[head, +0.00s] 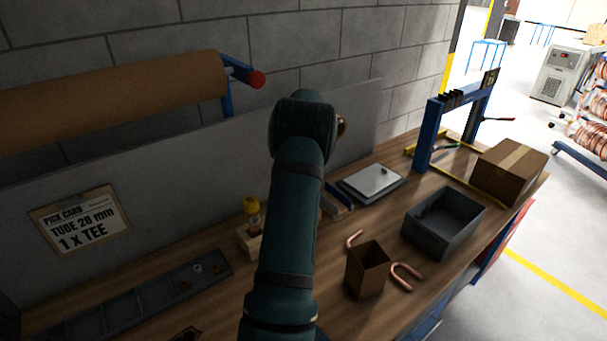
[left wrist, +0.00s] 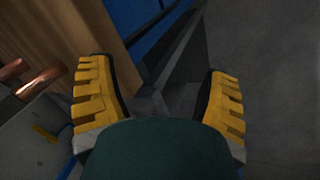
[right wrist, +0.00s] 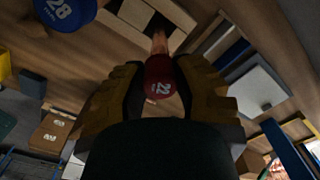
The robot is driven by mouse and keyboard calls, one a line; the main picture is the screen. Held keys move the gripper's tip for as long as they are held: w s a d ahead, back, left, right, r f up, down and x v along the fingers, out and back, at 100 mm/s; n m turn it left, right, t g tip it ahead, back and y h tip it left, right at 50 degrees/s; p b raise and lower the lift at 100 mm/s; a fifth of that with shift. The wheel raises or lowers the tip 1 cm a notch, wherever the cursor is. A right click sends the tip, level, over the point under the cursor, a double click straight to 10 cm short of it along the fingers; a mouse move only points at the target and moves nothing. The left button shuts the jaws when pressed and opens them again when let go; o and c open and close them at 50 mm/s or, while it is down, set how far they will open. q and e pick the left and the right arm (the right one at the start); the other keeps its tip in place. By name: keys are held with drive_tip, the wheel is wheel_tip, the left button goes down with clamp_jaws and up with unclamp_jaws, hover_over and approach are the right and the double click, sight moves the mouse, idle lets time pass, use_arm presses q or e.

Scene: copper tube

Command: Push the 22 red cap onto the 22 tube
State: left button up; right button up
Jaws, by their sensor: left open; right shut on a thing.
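In the right wrist view, the red 22 cap (right wrist: 160,78) is between the fingers of my right gripper (right wrist: 158,88), which is shut on it. A copper tube (right wrist: 159,41) shows directly beyond the cap, roughly in line with it. The cap hides the tube's near end, so I cannot tell how far the cap sits on it. In the left wrist view, my left gripper (left wrist: 160,95) is open with nothing between its fingers. In the head view, a green arm of mine covers the middle, and neither gripper can be made out.
A blue 28 cap (right wrist: 63,12) is close to the right gripper. The bench holds a grey tray (head: 130,308), a scale (head: 371,182), a brown box (head: 367,270), a dark grey bin (head: 443,222) and bent copper pieces (head: 405,277). A cardboard box (head: 510,170) stands far right.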

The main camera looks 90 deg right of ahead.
drive_tip(key=shift+f+b, duration=0.45)
drive_tip(key=shift+f, duration=0.65)
drive_tip(key=o, duration=0.8)
drive_tip(key=shift+c, duration=0.2)
drive_tip(key=shift+r, duration=0.15)
wheel_tip(320, 180, up, 12)
drive_tip(key=shift+f, duration=0.1)
drive_tip(key=shift+s, duration=0.1)
